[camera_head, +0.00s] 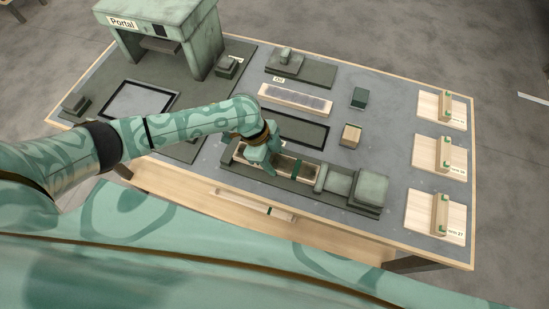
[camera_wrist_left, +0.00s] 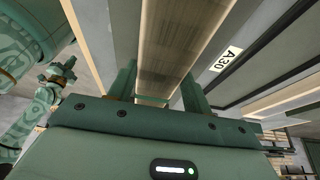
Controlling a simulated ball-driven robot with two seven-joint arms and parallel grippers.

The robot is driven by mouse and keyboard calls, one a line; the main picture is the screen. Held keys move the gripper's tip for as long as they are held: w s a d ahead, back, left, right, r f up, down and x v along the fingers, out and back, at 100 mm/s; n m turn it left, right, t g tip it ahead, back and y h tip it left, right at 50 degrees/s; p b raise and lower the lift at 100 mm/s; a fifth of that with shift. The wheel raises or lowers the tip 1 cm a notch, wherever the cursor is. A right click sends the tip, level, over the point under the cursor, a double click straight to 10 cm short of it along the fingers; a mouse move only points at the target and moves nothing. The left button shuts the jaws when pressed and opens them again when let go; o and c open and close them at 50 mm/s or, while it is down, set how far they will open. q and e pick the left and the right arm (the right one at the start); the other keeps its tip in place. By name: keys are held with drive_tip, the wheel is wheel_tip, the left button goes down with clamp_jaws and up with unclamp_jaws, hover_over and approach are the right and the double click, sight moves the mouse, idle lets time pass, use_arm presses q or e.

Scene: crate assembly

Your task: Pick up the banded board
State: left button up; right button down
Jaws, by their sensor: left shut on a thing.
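My left gripper (camera_head: 264,163) reaches down at the long grey fixture (camera_head: 234,167) near the table's front. It is shut on a pale wooden board, which runs between its fingers in the left wrist view (camera_wrist_left: 176,45). In the head view the board (camera_head: 284,164) lies along the fixture, partly hidden by the gripper, with a dark green band near its right part. I cannot tell whether the board is clear of the fixture.
A thin strip with a green band (camera_head: 240,200) lies along the table's front edge. A grey portal (camera_head: 170,45) stands at the back left. Three wooden plates (camera_head: 425,208) line the right.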

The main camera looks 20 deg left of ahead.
use_arm(q)
wheel_tip(320, 180, up, 3)
drive_tip(key=shift+w+f+p, duration=0.1)
drive_tip(key=shift+p, duration=0.4)
drive_tip(key=s+d+r+p, duration=0.3)
drive_tip(key=s+r+p, duration=0.2)
drive_tip(key=s+r, duration=0.5)
drive_tip(key=s, duration=0.4)
drive_tip(key=shift+p, duration=0.4)
